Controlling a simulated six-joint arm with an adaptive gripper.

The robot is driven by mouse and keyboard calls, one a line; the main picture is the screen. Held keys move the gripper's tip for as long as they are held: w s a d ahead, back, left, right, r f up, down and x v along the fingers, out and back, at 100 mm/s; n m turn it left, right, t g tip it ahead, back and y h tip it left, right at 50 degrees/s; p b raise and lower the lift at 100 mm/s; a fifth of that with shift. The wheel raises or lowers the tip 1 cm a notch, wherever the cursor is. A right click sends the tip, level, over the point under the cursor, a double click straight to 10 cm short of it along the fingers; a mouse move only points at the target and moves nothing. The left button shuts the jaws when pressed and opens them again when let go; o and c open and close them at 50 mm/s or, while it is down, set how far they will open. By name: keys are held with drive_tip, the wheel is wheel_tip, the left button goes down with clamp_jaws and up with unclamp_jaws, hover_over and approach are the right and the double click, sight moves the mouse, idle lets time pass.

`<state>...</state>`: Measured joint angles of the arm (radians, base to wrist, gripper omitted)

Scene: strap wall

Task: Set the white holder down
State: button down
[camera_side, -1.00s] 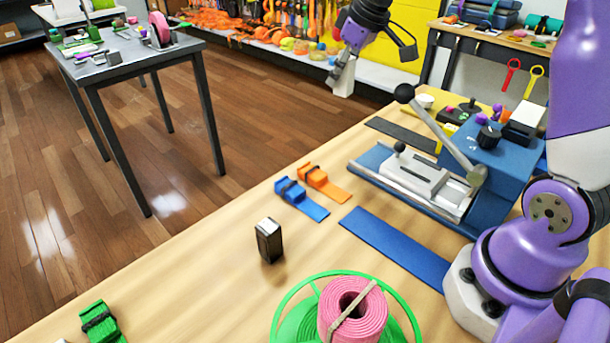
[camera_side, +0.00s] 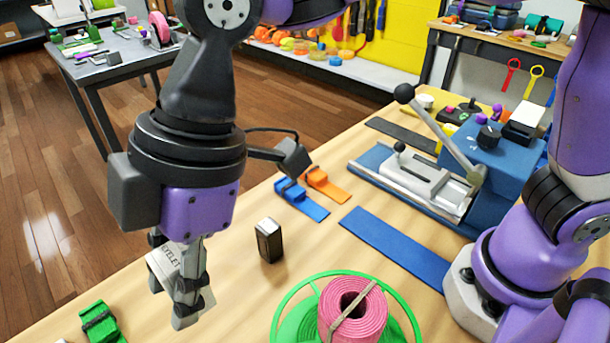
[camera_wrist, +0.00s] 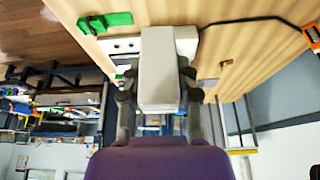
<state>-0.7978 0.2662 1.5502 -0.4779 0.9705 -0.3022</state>
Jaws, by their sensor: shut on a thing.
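The white holder (camera_side: 166,267) is in my gripper (camera_side: 186,300), with printed lettering on its side in the side view. In the wrist view the holder (camera_wrist: 160,70) is a pale block between the two fingers of my gripper (camera_wrist: 157,95). My gripper is shut on it, above the front left part of the wooden bench (camera_side: 235,300). I cannot tell the exact gap between the holder and the bench top. The fingers hide part of the holder.
A small dark block (camera_side: 269,240) stands right of my gripper. A green strap bundle (camera_side: 100,322) lies at lower left. A green reel with a pink roll (camera_side: 352,308) is at front. Blue (camera_side: 302,199) and orange (camera_side: 326,184) straps and a blue press (camera_side: 490,165) are farther back.

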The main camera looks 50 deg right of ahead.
wheel_tip(320, 180, down, 5)
drive_tip(key=shift+s+a+f, duration=0.1)
drive_tip(key=shift+s, duration=0.05)
drive_tip(key=w+d+f, duration=0.1)
drive_tip(key=w+f, duration=0.1)
drive_tip(key=w, duration=0.1)
drive_tip(key=w+d+f, duration=0.1)
drive_tip(key=w+f, duration=0.1)
drive_tip(key=w, duration=0.2)
drive_tip(key=w+d+f, duration=0.1)
drive_tip(key=w+f, duration=0.1)
drive_tip(key=w, duration=0.1)
drive_tip(key=shift+w+f, duration=0.35)
drive_tip(key=shift+w, duration=0.05)
drive_tip(key=shift+f, duration=2.05)
drive_tip(key=shift+f, duration=0.1)
drive_tip(key=c, duration=0.6)
unclamp_jaws()
